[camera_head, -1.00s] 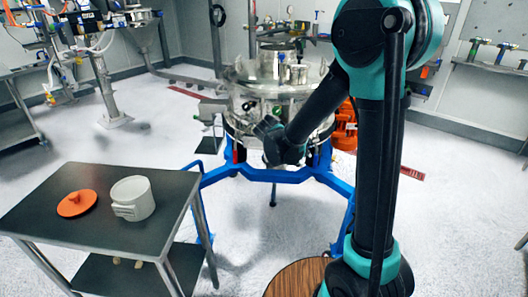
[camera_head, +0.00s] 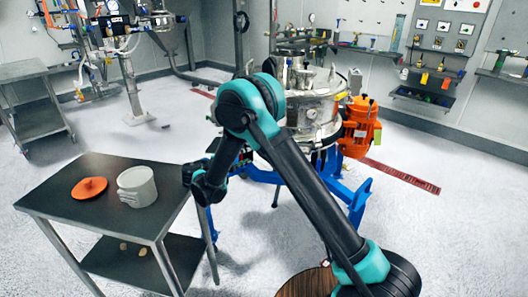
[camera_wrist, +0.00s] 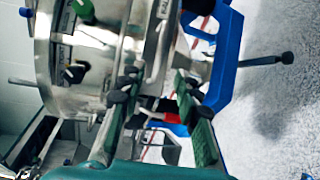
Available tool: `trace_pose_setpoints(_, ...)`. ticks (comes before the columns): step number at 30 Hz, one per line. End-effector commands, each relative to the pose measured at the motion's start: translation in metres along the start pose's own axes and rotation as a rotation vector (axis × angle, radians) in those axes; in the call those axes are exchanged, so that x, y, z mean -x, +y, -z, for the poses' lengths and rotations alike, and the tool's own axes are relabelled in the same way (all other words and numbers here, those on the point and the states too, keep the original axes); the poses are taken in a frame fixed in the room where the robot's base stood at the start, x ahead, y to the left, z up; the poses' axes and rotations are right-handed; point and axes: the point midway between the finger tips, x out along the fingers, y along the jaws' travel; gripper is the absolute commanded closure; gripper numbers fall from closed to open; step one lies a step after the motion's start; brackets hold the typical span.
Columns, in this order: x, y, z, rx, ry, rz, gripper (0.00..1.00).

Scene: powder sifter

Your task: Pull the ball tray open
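The powder sifter (camera_head: 306,104) is a shiny steel drum on a blue frame (camera_head: 357,200), partly hidden behind my arm in the head view. In the wrist view its steel side (camera_wrist: 95,55) fills the upper left, with labels and dark and green knobs. I cannot make out the ball tray as a separate part. My gripper (camera_head: 196,190) is at the left of the sifter, near the grey table's right edge. In the wrist view my gripper (camera_wrist: 160,90) has its two fingers apart, with no object visibly held between them. The sifter and blue frame (camera_wrist: 226,60) lie beyond the fingers.
A dark-topped table (camera_head: 95,214) at the left holds an orange lid (camera_head: 89,188) and a pale pot (camera_head: 137,187). An orange motor (camera_head: 361,127) is right of the sifter. A round wooden top (camera_head: 306,284) is at the bottom. Open floor (camera_head: 450,235) lies to the right.

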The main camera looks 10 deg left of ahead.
Motion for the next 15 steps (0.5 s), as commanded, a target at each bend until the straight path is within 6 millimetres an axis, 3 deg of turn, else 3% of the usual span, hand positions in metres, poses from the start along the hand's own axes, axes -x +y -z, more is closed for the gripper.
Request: trace_pose_setpoints(15, -0.091, 0.0, -0.002, -0.001, -0.003, 0.003, 0.67)
